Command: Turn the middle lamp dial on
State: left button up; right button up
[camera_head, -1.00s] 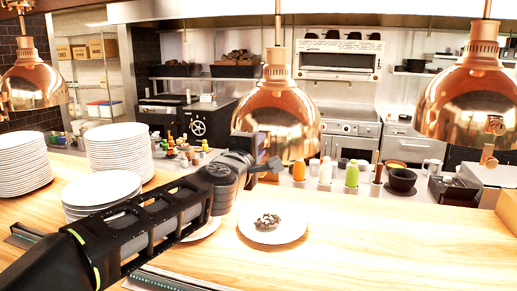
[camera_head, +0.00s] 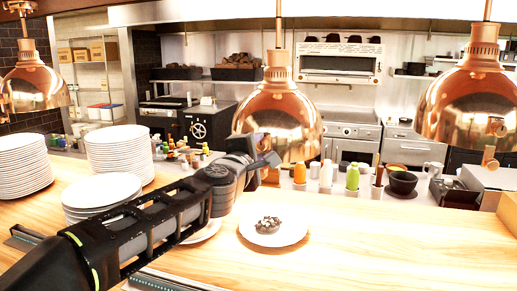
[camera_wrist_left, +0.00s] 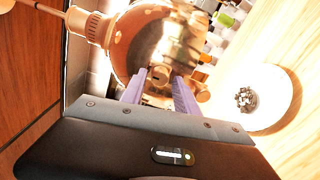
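The middle copper lamp (camera_head: 278,108) hangs over the pass. My left gripper (camera_head: 272,160) is at its lower front rim, and the hand hides the lamp's dial in the head view. In the left wrist view the lamp (camera_wrist_left: 140,35) fills the top middle. A small round copper dial (camera_wrist_left: 158,75) shows between the tips of the two purple-grey fingers of my left gripper (camera_wrist_left: 159,88). The fingers stand apart on either side of it; I cannot tell whether they touch it. My right gripper is not in view.
Copper lamps hang at left (camera_head: 33,88) and right (camera_head: 468,105). A white plate with dark food (camera_head: 290,236) lies below the gripper. Plate stacks (camera_head: 118,150) stand at left on the wooden counter (camera_head: 400,240). Bottles (camera_head: 352,177) and a dark bowl (camera_head: 402,182) stand behind.

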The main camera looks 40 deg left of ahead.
pick_arm(q)
jog(key=shift+o, duration=0.8)
jog(key=shift+d, duration=0.1)
jog(key=shift+s, duration=0.1)
jog(key=p+v, duration=0.1)
jog(key=v, duration=0.6)
jog(key=shift+s, duration=0.25)
jog(key=shift+d+f, duration=0.1)
